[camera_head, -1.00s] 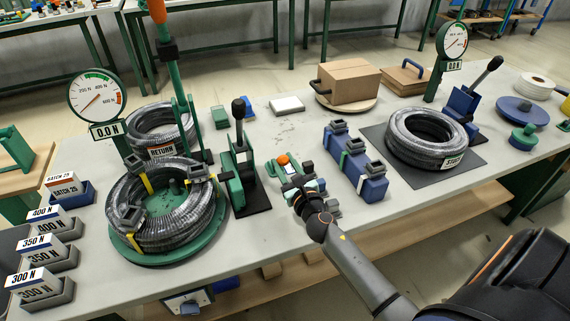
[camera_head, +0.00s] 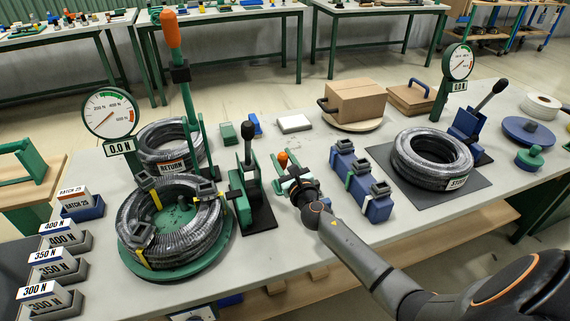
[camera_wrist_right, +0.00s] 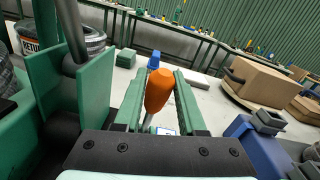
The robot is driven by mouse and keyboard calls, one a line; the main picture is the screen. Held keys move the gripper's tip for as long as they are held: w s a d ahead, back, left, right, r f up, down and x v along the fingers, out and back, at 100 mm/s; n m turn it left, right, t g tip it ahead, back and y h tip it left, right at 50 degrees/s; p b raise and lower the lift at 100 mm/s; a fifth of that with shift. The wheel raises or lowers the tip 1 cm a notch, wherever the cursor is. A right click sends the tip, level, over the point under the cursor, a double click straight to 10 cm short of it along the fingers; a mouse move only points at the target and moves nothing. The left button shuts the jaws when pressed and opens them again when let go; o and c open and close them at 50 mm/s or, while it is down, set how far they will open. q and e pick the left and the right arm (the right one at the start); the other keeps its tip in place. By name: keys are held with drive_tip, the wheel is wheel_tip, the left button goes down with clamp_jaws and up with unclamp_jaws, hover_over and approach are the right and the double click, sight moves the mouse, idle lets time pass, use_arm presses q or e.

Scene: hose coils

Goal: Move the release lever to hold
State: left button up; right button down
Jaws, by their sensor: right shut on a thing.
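An orange grip (camera_head: 282,160) on a short grey shaft stands near the middle of the bench; it looks like the release lever's handle. It also shows in the right wrist view (camera_wrist_right: 159,90). My right gripper (camera_head: 291,172) is shut on it, with the green fingers (camera_wrist_right: 153,98) on either side of the grip. A small white-and-blue plate (camera_wrist_right: 165,131) shows by the shaft's lower end. The lever's base is mostly hidden by my gripper, so its marked position cannot be read. My left gripper is not in view.
A green stand with a black-knobbed lever (camera_head: 247,131) stands close left of my gripper. A blue block with grey clamps (camera_head: 362,185) stands close right. A hose coil on a green turntable (camera_head: 176,268) lies farther left, beside a tall orange-handled lever (camera_head: 171,30).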

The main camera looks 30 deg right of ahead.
drive_tip(key=shift+w+d+r, duration=0.25)
drive_tip(key=shift+w+r, duration=0.15)
drive_tip(key=shift+w, duration=0.05)
drive_tip(key=shift+d, duration=0.1)
drive_tip(key=c, duration=0.9)
unclamp_jaws()
drive_tip(key=o, duration=0.4)
drive_tip(key=shift+f, duration=0.25)
drive_tip(key=shift+s+a, duration=0.1)
drive_tip(key=shift+a, duration=0.1)
drive_tip(key=shift+s, duration=0.2)
drive_tip(key=v, duration=1.2)
drive_tip(key=shift+p, duration=0.3)
